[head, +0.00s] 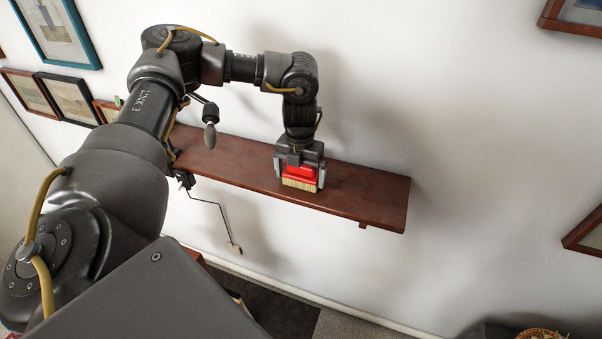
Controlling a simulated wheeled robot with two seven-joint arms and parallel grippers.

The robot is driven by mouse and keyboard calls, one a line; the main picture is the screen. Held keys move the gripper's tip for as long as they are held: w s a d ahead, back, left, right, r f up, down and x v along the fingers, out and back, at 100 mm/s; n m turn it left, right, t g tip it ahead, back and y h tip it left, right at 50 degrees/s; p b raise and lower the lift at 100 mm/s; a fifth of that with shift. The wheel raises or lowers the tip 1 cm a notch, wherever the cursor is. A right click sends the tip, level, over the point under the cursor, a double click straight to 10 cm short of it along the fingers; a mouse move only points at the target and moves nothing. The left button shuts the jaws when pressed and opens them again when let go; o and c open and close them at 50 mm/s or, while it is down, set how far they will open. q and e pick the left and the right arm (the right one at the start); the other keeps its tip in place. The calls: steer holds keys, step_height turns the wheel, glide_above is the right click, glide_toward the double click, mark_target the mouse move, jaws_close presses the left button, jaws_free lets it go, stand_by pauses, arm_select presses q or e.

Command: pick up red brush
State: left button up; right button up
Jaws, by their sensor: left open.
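The red brush (300,173) stands on a brown wall shelf (366,198), with its pale bristles facing toward me. My left gripper (299,180) points down over the brush from above, one finger on each side of it. Its jaws are open around the red part, and I cannot tell whether the fingers touch it. The gripper hides the top of the brush. My right gripper is not in view.
The shelf's right part is clear. A dark lamp-like fitting with a wire (222,212) hangs at the shelf's left end. Framed pictures (70,97) hang at the upper left, others at the right edge.

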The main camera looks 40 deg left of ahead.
arm_select(q)
steer(key=c, duration=0.7)
steer(key=shift+w+r+b, duration=0.1)
steer(key=shift+r+b, duration=0.2)
steer(key=shift+b, duration=0.35)
step_height(320, 180, up, 2)
steer(key=shift+a+r+b, duration=0.1)
steer(key=shift+r+b, duration=0.15)
steer(key=shift+b, duration=0.7)
steer(key=s+a+r, duration=0.1)
steer(key=s+r, duration=0.2)
steer(key=s, duration=0.1)
steer(key=s+a+r+b, duration=0.1)
steer(key=s+a+r, duration=0.1)
steer(key=s, duration=0.3)
steer(key=s+a+r, duration=0.1)
steer(key=s+r, duration=0.3)
steer(key=r, duration=0.1)
steer(key=shift+s+a, duration=0.2)
